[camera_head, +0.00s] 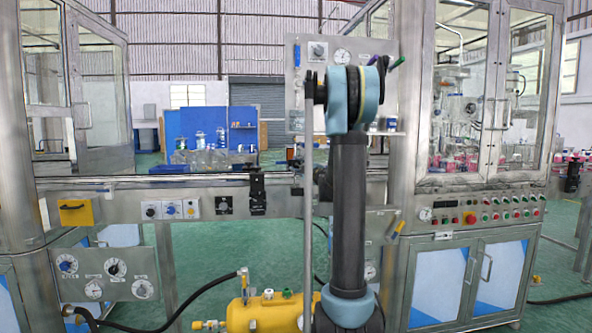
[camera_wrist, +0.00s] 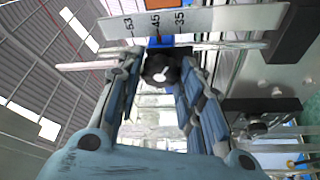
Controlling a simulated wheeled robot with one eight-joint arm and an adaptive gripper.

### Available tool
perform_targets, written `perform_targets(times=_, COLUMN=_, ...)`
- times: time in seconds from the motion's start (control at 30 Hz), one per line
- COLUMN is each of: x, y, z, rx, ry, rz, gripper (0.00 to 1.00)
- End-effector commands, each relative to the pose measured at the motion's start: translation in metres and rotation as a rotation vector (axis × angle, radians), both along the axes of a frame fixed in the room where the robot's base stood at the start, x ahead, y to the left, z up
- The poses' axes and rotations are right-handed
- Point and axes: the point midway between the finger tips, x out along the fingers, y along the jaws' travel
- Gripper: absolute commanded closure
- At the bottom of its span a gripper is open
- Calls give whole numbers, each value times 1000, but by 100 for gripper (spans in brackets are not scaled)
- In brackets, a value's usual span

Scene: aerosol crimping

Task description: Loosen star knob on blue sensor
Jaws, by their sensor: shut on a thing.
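A black star knob (camera_wrist: 162,70) with a pale mark on its face shows in the wrist view. A small part of the blue sensor (camera_wrist: 160,41) shows just behind and above it. My gripper (camera_wrist: 168,72) has one finger on each side of the knob and is shut on it. The fingers hide the knob's sides. In the head view my own arm stands in front of the line and hides the knob; I cannot make out the gripper's fingertips there.
A metal scale marked 53, 45 and 35 (camera_wrist: 205,20) lies just above the knob, with a thin pale rod (camera_wrist: 85,66) to the left. The conveyor (camera_head: 110,183) runs between glazed cabinets. A yellow tank (camera_head: 265,312) stands below on the floor.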

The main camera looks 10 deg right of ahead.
Motion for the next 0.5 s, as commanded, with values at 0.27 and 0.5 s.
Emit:
perform_targets(times=0.27, x=0, y=3, z=2, rx=-252, ry=-1, rz=8, gripper=90)
perform_targets(times=0.5, x=0, y=3, z=3, rx=-421, ry=-1, rz=8, gripper=90)
